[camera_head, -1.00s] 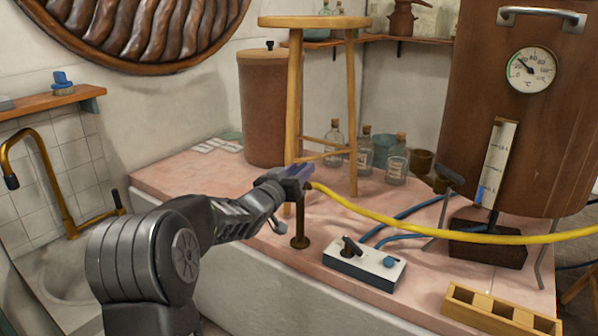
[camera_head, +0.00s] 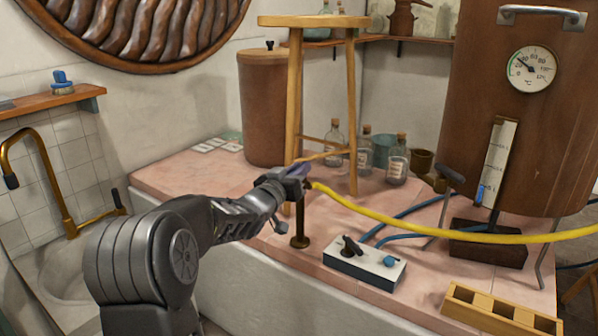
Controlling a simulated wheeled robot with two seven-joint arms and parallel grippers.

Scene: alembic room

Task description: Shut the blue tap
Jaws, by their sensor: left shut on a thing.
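The blue tap (camera_head: 302,169) shows as a small blue-purple lever at the tip of my left gripper (camera_head: 290,177). It is on top of a short brown standpipe (camera_head: 300,228) on the pink counter, where the yellow hose (camera_head: 420,228) starts. My left gripper is shut on the lever, and its fingers hide most of the tap. The lever tilts up to the right. My right gripper is not in view.
A wooden stool (camera_head: 351,110) stands close behind the tap. A white valve box (camera_head: 365,264) with a black lever and a blue knob is at the right front. A brown boiler (camera_head: 460,130) stands at the right; a sink with a brass faucet (camera_head: 50,180) is at the left.

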